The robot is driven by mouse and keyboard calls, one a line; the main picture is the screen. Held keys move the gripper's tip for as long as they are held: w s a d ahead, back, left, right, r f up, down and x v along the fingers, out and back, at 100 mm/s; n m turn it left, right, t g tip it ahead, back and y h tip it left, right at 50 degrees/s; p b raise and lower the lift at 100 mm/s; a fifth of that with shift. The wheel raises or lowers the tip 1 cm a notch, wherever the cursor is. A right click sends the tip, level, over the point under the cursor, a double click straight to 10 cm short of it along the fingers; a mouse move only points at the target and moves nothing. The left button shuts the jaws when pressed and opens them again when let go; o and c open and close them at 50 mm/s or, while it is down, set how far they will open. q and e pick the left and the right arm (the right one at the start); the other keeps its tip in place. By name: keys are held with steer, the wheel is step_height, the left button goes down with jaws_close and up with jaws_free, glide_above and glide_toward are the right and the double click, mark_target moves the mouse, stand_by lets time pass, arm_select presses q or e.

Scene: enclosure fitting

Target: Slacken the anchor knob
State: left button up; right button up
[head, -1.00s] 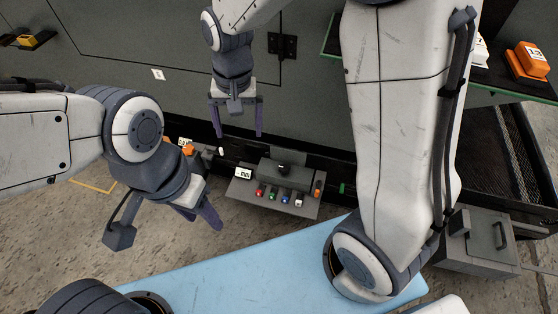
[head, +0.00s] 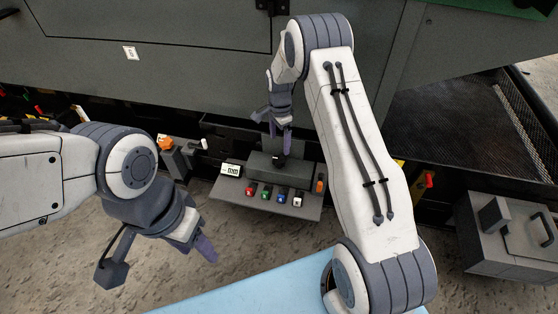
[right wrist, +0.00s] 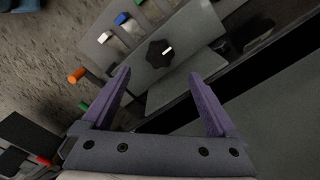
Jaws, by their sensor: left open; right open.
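The anchor knob appears to be the black lobed knob (right wrist: 160,53) with a white mark, on a grey box in the right wrist view. In the head view the knob (head: 279,160) is a small dark shape on top of the box, just below my right gripper (head: 280,135). In the right wrist view my right gripper (right wrist: 165,92) is open and empty; the knob lies beyond its fingertips, between their lines and apart from them. My left gripper (head: 207,248) is open and empty, low at the left over the floor, away from the knob.
A sloped grey panel (head: 230,193) in front of the box carries red, green, blue and white buttons, an orange handle (head: 319,185) and a small display (head: 231,170). A large green-grey cabinet wall stands behind. A grey box with a handle (head: 505,240) is at right.

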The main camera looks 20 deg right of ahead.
mark_target(279, 159)
step_height(279, 159, down, 8)
steer(key=b, duration=0.3)
steer(key=shift+f, duration=0.1)
